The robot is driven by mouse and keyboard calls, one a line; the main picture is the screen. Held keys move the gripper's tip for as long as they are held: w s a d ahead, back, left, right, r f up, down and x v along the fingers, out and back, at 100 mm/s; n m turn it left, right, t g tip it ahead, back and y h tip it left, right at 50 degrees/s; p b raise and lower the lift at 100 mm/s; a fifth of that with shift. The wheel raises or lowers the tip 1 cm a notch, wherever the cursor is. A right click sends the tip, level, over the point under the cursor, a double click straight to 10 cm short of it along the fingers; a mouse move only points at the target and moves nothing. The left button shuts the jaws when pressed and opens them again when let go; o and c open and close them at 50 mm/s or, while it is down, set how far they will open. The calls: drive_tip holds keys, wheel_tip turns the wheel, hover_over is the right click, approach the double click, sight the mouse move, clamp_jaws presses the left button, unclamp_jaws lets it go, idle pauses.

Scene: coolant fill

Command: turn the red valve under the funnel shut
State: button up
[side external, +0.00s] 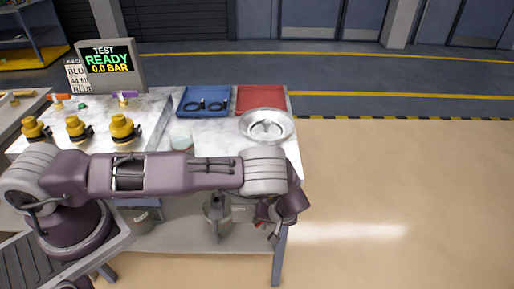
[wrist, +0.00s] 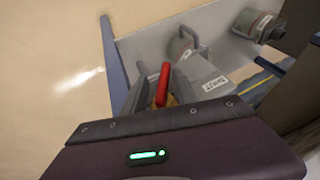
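The silver funnel (side external: 267,124) is a round metal basin at the right end of the bench top. The red valve handle (wrist: 163,84) shows in the wrist view as an upright red lever with a bit of brass beside its base. In the side view only a small red spot (side external: 258,224) shows below the bench top. My gripper (side external: 270,232) is low beside the bench's right end, pointing down. In the wrist view its fingers (wrist: 160,78) stand open on either side of the lever. Whether either finger touches the lever cannot be told.
Metal canisters (wrist: 183,45) stand on the lower shelf (side external: 180,238), close to my gripper. A bench leg (side external: 277,258) stands beside it. Blue (side external: 205,101) and red trays (side external: 262,97) and yellow-capped fittings (side external: 123,128) are on top. The floor at right is clear.

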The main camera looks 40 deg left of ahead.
drive_tip(key=shift+n+t+h, duration=0.4)
drive_tip(key=shift+t+h, duration=0.6)
drive_tip(key=shift+h, duration=0.1)
drive_tip(key=s+d+r+m+h, duration=0.1)
drive_tip(key=s+r+h, duration=0.1)
drive_tip(key=r, duration=1.5)
drive_tip(key=s+d+r+m+h, duration=0.1)
drive_tip(key=s+r+m+h, duration=0.1)
drive_tip(key=r, duration=1.5)
drive_tip(key=shift+s+r, duration=0.3)
drive_tip(key=shift+s, duration=0.35)
